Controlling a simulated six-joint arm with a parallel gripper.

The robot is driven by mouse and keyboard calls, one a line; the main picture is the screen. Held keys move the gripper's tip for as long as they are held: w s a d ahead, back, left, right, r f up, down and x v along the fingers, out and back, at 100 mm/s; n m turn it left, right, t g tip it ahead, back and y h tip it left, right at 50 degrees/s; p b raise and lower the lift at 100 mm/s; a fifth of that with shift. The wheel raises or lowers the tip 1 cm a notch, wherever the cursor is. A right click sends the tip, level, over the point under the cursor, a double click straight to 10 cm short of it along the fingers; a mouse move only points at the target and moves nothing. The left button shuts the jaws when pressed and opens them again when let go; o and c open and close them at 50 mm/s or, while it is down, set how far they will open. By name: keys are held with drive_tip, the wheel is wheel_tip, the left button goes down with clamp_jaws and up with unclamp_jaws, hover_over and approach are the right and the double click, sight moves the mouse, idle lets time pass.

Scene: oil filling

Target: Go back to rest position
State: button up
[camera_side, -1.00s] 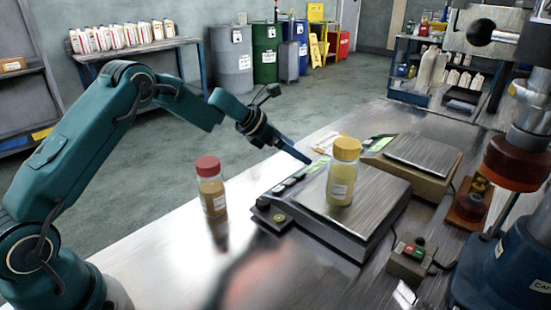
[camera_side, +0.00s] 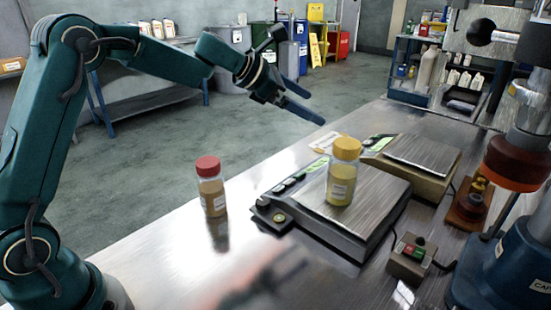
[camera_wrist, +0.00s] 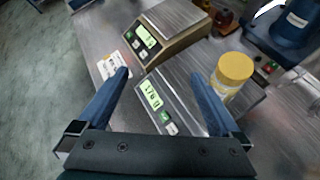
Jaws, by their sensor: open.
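My gripper (camera_side: 303,103) is open and empty, raised above the table beyond the red-capped bottle in the side view. In the wrist view its two blue fingers (camera_wrist: 163,98) are spread apart with nothing between them but the view of the scale below. A yellow-capped bottle (camera_side: 342,175) of yellowish liquid stands upright on the front scale (camera_side: 375,205); it also shows in the wrist view (camera_wrist: 232,75), right of the fingers. A red-capped bottle (camera_side: 211,188) stands upright on the bare table to the left of the scale.
A second scale (camera_side: 425,158) sits behind the first. A button box (camera_side: 411,255) and a blue-based press (camera_side: 510,260) stand at the right. A white label card (camera_side: 325,142) lies near the table's far edge. The table's front left (camera_side: 165,255) is clear.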

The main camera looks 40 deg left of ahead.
drive_tip(key=s+d+r+m+g, duration=0.1)
drive_tip(key=s+d+r+m, duration=0.2)
drive_tip(key=s+m, duration=0.5)
drive_tip(key=s+d+r+m, duration=0.35)
drive_tip(key=s+m, duration=0.25)
drive_tip(key=s, duration=0.4)
drive_tip(key=s+a+f+m+g+y, duration=0.2)
drive_tip(key=s+f+m, duration=0.3)
drive_tip(key=s+m, duration=0.1)
drive_tip(key=s+a+f+m+g+y, duration=0.1)
drive_tip(key=s+a+f+m+y, duration=0.1)
drive_tip(key=s+f+m, duration=0.4)
drive_tip(key=s+a+m, duration=0.1)
drive_tip(key=s, duration=0.2)
drive_tip(key=shift+a+f+m+g+y, duration=0.2)
drive_tip(key=shift+f+m+g+y, duration=0.1)
drive_tip(key=shift+g, duration=0.1)
drive_tip(key=shift+r, duration=0.1)
